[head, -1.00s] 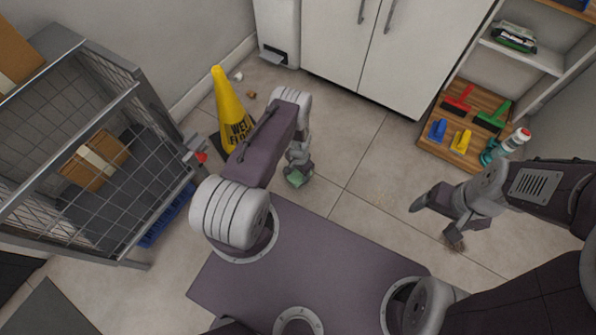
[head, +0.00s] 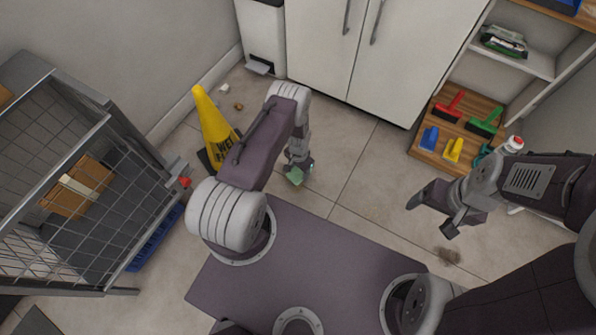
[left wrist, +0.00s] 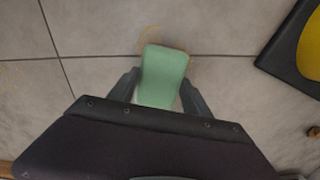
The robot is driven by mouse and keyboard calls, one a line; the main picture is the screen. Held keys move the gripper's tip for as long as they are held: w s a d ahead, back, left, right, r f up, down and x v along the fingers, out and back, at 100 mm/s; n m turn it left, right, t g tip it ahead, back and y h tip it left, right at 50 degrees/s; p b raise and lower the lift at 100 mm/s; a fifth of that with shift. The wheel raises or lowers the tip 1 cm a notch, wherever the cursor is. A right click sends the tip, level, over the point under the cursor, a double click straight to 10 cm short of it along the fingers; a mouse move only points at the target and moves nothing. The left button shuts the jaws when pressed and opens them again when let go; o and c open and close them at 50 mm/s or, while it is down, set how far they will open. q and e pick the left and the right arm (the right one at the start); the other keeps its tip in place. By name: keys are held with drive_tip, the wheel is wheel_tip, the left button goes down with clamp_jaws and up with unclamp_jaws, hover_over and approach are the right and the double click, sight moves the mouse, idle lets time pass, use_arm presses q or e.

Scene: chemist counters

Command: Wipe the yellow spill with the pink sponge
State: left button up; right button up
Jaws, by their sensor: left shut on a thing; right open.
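My left gripper (head: 297,170) is shut on a green sponge (head: 294,178), held low at the tiled floor. In the left wrist view the green sponge (left wrist: 162,75) sits between the two fingers (left wrist: 160,84). No pink sponge shows. Faint yellowish marks (left wrist: 152,39) show on the tile around the sponge's far end, partly hidden by it. Another faint yellow patch (left wrist: 12,74) lies at the left edge of that view. My right gripper (head: 430,217) is open and empty above the floor at the right.
A yellow wet-floor cone (head: 213,128) stands left of my left arm. A wire cage cart (head: 110,120) is at the left. A wooden board (head: 430,150) with coloured brushes is at the right. A brown stain (head: 448,256) lies below my right gripper. White cabinets (head: 385,60) close the back.

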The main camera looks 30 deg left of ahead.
sight(299, 172)
use_arm(q)
drive_tip(key=shift+r+p, duration=2)
drive_tip(key=shift+r, duration=0.9)
